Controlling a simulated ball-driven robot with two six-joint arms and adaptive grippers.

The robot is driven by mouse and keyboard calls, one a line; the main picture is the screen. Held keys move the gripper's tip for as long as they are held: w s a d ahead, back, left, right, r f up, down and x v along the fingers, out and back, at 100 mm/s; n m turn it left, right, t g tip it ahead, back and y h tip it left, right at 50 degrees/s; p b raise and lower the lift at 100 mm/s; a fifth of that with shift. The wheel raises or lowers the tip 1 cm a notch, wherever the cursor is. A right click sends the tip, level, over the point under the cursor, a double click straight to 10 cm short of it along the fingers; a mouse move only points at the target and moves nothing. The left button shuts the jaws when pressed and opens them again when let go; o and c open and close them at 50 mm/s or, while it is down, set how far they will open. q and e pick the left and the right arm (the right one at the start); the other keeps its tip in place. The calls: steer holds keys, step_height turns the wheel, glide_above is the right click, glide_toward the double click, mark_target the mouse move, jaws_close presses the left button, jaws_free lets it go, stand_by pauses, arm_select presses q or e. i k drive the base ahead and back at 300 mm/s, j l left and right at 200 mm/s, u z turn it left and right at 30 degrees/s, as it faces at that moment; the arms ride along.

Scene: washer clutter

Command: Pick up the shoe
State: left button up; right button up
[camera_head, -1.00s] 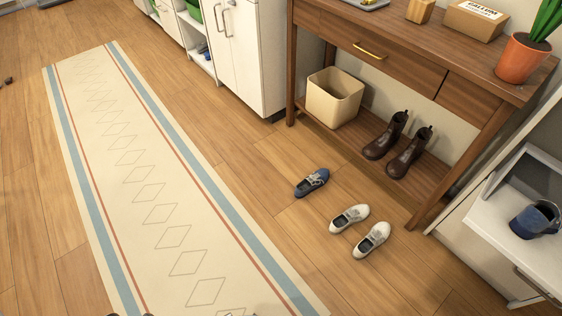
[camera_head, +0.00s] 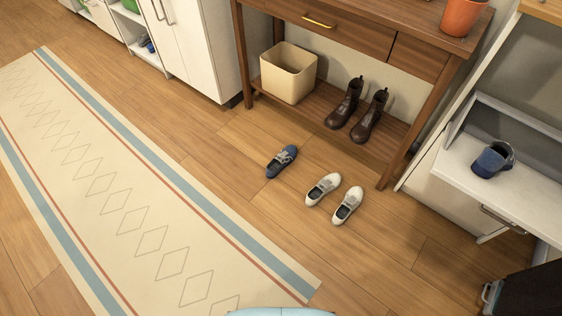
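A single blue shoe (camera_head: 279,165) with a grey top lies on the wood floor in front of the wooden table. Two white shoes (camera_head: 322,190) (camera_head: 346,207) lie side by side on the floor, to the right of the floor's blue shoe. Two brown boots (camera_head: 343,105) (camera_head: 369,117) stand on the table's lower shelf. Neither of my grippers shows in this view.
The wooden table (camera_head: 345,38) holds a beige bin (camera_head: 288,75) on its lower shelf and an orange pot (camera_head: 461,16) on top. White cabinets (camera_head: 205,45) stand at the left. A patterned rug (camera_head: 150,215) lies on the floor. A dark object (camera_head: 530,290) is cut off at lower right.

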mark_target(287, 156)
steer(key=i+j, duration=0.3)
steer(key=i, duration=0.2)
steer(key=i+j+z, duration=0.1)
steer(key=i+j, duration=0.25)
steer(key=i, duration=0.2)
steer(key=i+j, duration=0.35)
steer(key=i, duration=0.15)
steer(key=z, duration=0.05)
